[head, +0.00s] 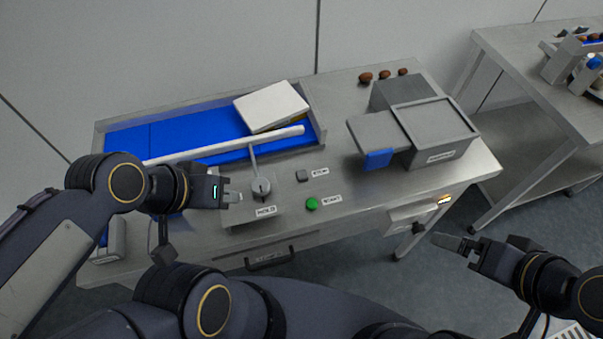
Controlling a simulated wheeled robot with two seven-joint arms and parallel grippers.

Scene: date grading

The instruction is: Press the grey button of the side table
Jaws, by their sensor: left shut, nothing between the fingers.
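The small grey button (302,175) is on the steel side table (345,220), with a label to its right. It stands behind the round green button (312,204), which has its own label. My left gripper (236,197) is shut and empty, left of both buttons and close to a lever box, apart from the grey button. My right gripper (446,242) is off the table's front right edge, away from the buttons; its finger gap is not clear.
The lever box (240,213) with an upright lever stands between my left gripper and the buttons. Behind lie a blue belt (190,131), a pale bar (225,147) and a white box (270,104). A grey lidded bin (440,152) is right, and several dates (385,75) lie at back.

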